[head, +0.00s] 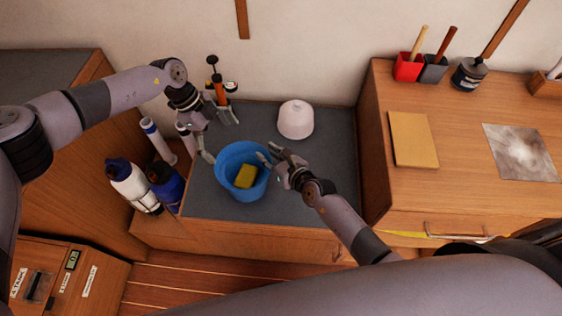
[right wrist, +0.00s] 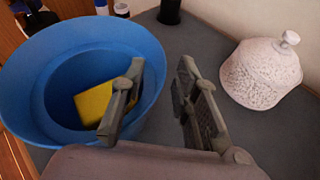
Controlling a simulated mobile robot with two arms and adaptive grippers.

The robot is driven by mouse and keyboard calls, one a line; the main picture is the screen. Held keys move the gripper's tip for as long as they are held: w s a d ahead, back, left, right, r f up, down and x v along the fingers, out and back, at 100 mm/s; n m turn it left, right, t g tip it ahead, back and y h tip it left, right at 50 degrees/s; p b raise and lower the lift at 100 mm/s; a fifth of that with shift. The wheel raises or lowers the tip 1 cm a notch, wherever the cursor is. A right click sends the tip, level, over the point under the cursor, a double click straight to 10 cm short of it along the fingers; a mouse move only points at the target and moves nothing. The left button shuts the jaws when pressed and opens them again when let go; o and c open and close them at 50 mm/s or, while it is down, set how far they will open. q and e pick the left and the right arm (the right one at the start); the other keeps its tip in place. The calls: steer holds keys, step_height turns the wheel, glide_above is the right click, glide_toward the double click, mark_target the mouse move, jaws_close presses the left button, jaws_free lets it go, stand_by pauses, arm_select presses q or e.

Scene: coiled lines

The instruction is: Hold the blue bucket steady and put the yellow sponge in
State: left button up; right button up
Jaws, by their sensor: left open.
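The blue bucket (head: 231,189) stands upright on the dark grey top; it also shows in the right wrist view (right wrist: 30,75). The yellow sponge (head: 246,175) lies inside the bucket, and no gripper touches it; in the right wrist view the sponge (right wrist: 93,103) is partly behind a finger. My left gripper (head: 221,139) is open and empty, with one fingertip near the bucket's far left rim; I cannot tell if it touches. My right gripper (head: 267,153) is open and empty at the bucket's right rim. In its wrist view (right wrist: 160,66), one finger overlaps the bucket and the other is outside it.
A white lidded pot (head: 296,120) stands behind the right gripper. An orange-and-black tool (head: 216,84) is behind the left gripper. Bottles (head: 133,186) stand left of the grey top (head: 300,200). A higher wooden cabinet (head: 450,200) borders it on the right.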

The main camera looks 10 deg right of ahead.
steer(key=v, duration=1)
steer(key=shift+s+d+r, duration=0.2)
steer(key=shift+s, duration=0.1)
